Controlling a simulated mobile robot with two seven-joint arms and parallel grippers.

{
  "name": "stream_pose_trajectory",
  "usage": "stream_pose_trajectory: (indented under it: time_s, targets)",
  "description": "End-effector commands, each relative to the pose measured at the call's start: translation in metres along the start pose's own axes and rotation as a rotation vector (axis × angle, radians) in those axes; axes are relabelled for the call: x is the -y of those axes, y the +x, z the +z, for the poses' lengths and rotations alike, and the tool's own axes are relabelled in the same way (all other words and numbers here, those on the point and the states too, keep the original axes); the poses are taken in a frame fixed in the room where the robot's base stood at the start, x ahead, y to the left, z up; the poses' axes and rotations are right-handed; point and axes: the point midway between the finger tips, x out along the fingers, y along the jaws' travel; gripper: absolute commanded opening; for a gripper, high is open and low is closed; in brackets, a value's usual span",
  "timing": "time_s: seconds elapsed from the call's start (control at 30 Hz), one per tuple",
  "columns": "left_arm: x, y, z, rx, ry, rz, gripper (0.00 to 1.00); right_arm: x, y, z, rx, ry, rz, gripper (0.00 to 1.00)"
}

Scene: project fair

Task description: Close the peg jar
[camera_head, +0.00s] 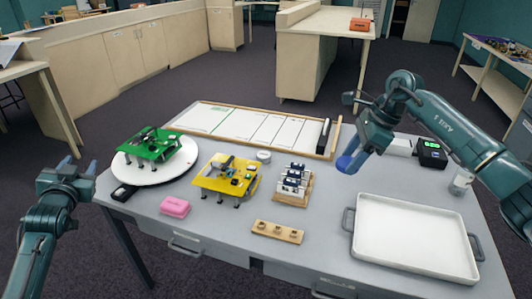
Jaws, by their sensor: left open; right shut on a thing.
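A small clear jar with pale contents (461,182) stands upright at the right side of the table; it is too small to tell whether its top is covered. My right gripper (356,152) is shut on a blue rounded thing (346,164), which it holds above the table, left of the jar and apart from it. I cannot tell for sure whether this blue thing is the jar's lid. My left gripper (80,168) is open and empty beyond the table's left edge.
A white tray (412,236) lies at front right, below the jar. Green (152,145) and yellow (226,176) boards, a pink block (175,206), a wooden peg strip (277,231) and a sectioned board (232,121) occupy the rest.

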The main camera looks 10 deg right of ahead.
Motion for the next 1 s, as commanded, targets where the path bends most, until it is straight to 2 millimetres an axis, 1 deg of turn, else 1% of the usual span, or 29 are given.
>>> stream_pose_trajectory:
  time_s: [0.03, 0.1, 0.17, 0.2, 0.33, 0.47, 0.5, 0.57, 0.6, 0.7, 0.8, 0.87, 0.97, 1.0]
  targets:
    - [0.012, 0.006, -0.012, 0.002, -0.003, -0.013, 0.45, -0.012, 0.011, 0.003, -0.002, -0.099, 0.05, 0.26]
    - [0.022, 0.011, -0.02, 0.003, -0.008, -0.027, 0.45, -0.028, 0.031, 0.004, -0.001, -0.254, 0.115, 0.26]
    - [0.028, 0.014, -0.024, 0.005, -0.013, -0.035, 0.45, -0.044, 0.049, 0.005, -0.001, -0.396, 0.174, 0.26]
    - [0.031, 0.016, -0.026, 0.006, -0.017, -0.039, 0.45, -0.056, 0.06, 0.004, -0.001, -0.494, 0.215, 0.26]
    - [0.031, 0.016, -0.024, 0.017, -0.027, -0.04, 0.45, -0.095, 0.098, 0.002, 0.0, -0.809, 0.345, 0.26]
    - [0.023, 0.011, -0.016, 0.032, -0.036, -0.028, 0.45, -0.134, 0.128, -0.001, 0.001, -1.103, 0.464, 0.26]
    - [0.018, 0.009, -0.011, 0.038, -0.038, -0.022, 0.45, -0.146, 0.137, -0.003, 0.002, -1.189, 0.5, 0.26]
    - [0.009, 0.004, -0.003, 0.049, -0.043, -0.009, 0.45, -0.164, 0.148, -0.005, 0.001, -1.317, 0.553, 0.26]
    - [0.001, -0.001, 0.004, 0.058, -0.046, 0.002, 0.45, -0.176, 0.155, -0.007, 0.002, -1.403, 0.587, 0.26]
    - [-0.025, -0.019, 0.028, 0.088, -0.053, 0.041, 0.45, -0.202, 0.169, -0.011, 0.002, -1.587, 0.66, 0.26]
    - [-0.05, -0.039, 0.05, 0.116, -0.06, 0.078, 0.45, -0.215, 0.176, -0.014, 0.001, -1.683, 0.7, 0.26]
    - [-0.065, -0.053, 0.062, 0.133, -0.066, 0.102, 0.45, -0.221, 0.178, -0.015, -0.001, -1.72, 0.714, 0.26]
    - [-0.092, -0.079, 0.084, 0.165, -0.077, 0.145, 0.45, -0.226, 0.18, -0.015, -0.001, -1.756, 0.728, 0.26]
    - [-0.103, -0.092, 0.092, 0.179, -0.084, 0.163, 0.45, -0.227, 0.181, -0.015, -0.001, -1.765, 0.732, 0.26]
